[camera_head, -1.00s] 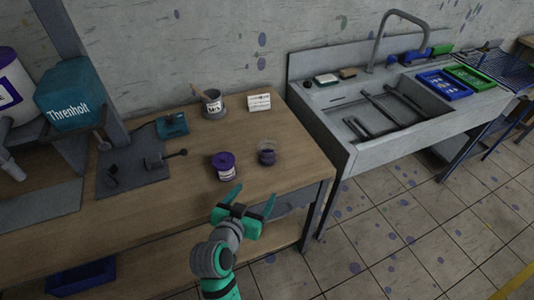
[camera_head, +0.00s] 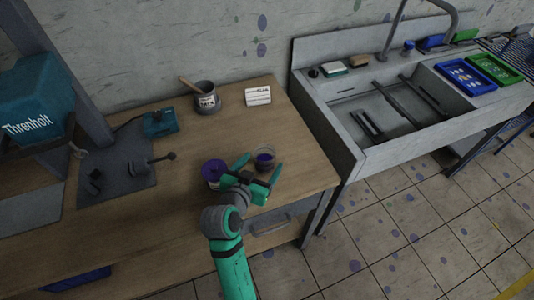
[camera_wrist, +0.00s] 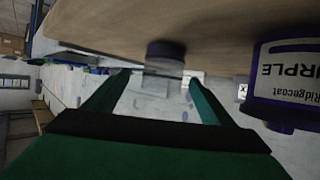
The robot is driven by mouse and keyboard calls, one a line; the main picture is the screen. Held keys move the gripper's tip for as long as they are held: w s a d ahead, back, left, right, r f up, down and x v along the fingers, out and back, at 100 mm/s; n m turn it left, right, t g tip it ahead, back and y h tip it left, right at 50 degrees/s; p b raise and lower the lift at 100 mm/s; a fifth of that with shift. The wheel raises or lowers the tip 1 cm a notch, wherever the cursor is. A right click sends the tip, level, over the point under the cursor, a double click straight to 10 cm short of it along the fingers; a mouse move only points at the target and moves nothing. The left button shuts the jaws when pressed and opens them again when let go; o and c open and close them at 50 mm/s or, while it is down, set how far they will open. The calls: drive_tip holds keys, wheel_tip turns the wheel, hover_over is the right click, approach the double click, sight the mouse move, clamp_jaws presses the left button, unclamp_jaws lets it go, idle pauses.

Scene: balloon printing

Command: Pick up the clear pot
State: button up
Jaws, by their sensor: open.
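The clear pot (camera_head: 264,157) stands upright on the wooden table near its front right corner, with dark purple contents. My gripper (camera_head: 259,167) is open, its two green fingers reaching toward the pot from the front. In the wrist view the pot (camera_wrist: 166,52) shows upside down, between and just beyond the fingertips (camera_wrist: 158,79). I see no contact between fingers and pot. My gripper partly hides the pot's lower part in the head view.
A purple-lidded jar (camera_head: 213,170) stands close to the left of my gripper; it shows large at the right of the wrist view (camera_wrist: 290,78). A sink (camera_head: 392,105) is at right.

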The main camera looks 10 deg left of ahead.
sight(268, 152)
drive_tip(key=x, duration=0.2)
drive_tip(key=shift+w+f, duration=0.25)
drive_tip(key=shift+w, duration=0.1)
drive_tip(key=shift+x, duration=2.9)
drive_tip(key=shift+a, duration=0.2)
drive_tip(key=c, duration=1.1)
drive_tip(key=shift+c, duration=0.6)
drive_tip(key=shift+r, duration=0.1)
